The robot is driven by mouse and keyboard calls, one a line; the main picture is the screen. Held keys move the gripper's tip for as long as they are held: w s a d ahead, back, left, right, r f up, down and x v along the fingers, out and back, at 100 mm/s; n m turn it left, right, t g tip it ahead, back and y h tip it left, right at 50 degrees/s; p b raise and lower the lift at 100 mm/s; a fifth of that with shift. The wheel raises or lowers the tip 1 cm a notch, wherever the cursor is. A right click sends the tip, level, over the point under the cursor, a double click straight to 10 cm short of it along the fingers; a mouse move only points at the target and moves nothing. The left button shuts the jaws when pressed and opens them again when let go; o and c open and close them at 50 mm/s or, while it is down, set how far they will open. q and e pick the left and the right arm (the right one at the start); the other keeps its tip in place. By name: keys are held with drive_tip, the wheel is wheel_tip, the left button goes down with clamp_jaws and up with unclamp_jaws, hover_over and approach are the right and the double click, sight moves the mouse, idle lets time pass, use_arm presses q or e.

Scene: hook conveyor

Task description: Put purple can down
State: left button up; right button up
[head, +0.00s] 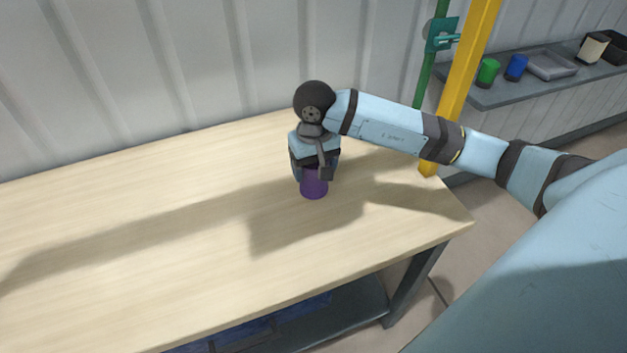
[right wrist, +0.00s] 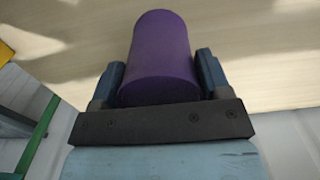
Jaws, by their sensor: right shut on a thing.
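The purple can (head: 314,186) is upright at the wooden table (head: 150,230), near its right end. It also shows in the right wrist view (right wrist: 160,55), between the two fingers. My right gripper (head: 314,168) is shut on the can's upper part from above. In the head view the can's bottom is at or very near the table top; I cannot tell whether it touches. The gripper hides the can's top. My left gripper is not in view.
A yellow post (head: 465,85) and a green post (head: 424,75) stand behind the table's right end. A grey shelf (head: 510,92) at the back right bears a green can (head: 488,72), a blue can (head: 516,67) and a grey tray (head: 551,65). The table is otherwise clear.

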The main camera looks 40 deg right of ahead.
sight(314, 183)
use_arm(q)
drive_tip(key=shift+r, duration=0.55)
use_arm(e)
drive_tip(key=shift+f, duration=2.75)
drive_tip(key=shift+f, duration=0.25)
drive_tip(key=o, duration=1.1)
drive_tip(key=shift+r, duration=0.1)
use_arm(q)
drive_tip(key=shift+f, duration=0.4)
use_arm(e)
drive_tip(key=shift+o, duration=0.2)
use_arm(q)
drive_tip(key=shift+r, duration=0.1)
use_arm(e)
drive_tip(key=shift+r, duration=0.1)
drive_tip(key=shift+r+p, duration=0.2)
drive_tip(key=shift+p, duration=0.15)
wheel_tip(314, 183, up, 12)
drive_tip(key=shift+f+b, duration=0.1)
drive_tip(key=shift+b, duration=0.95)
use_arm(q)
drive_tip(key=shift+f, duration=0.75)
